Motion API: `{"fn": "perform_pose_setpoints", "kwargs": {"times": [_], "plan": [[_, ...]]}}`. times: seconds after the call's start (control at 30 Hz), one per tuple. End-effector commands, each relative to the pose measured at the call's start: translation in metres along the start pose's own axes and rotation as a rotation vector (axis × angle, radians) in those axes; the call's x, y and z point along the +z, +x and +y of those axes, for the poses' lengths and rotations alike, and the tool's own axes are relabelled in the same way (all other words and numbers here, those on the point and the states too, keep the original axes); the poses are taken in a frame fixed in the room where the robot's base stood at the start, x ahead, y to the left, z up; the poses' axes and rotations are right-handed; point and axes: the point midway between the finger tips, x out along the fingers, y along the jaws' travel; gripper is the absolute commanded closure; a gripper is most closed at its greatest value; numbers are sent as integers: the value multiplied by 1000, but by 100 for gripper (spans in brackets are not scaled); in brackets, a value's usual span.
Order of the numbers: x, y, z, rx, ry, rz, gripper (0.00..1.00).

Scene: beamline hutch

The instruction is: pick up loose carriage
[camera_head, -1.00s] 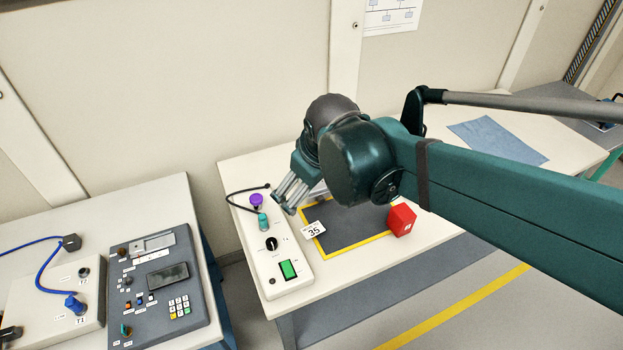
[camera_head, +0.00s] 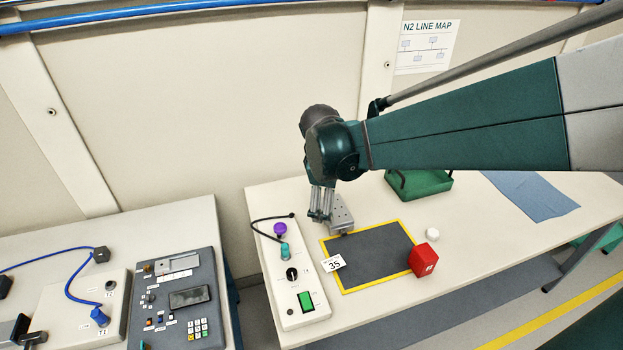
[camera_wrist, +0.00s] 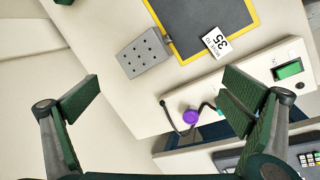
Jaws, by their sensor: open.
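The loose carriage is most likely the grey metal block with several dark holes (camera_wrist: 143,53), lying on the white table beside the yellow-edged dark mat (camera_wrist: 178,45) in the wrist view. In the head view the grey block (camera_head: 342,214) stands at the mat's far left corner, partly behind my fingers. My gripper (camera_head: 319,216) points down over the left part of the table. In the wrist view my gripper (camera_wrist: 160,95) has its fingers wide apart with nothing between them, and the block lies beyond the fingertips.
A white control box (camera_head: 284,262) with a purple knob, dark switch and green button stands left of the mat. A card marked 35 (camera_head: 333,262) lies on the mat's left edge.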

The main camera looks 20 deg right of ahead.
Motion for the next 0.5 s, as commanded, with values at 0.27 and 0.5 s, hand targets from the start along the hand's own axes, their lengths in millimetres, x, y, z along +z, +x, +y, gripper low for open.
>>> {"fn": "perform_pose_setpoints", "kwargs": {"times": [0.27,0.5], "plan": [[-12,28,23,-30,-157,-63,0],[-21,56,38,-63,-292,-116,0]]}}
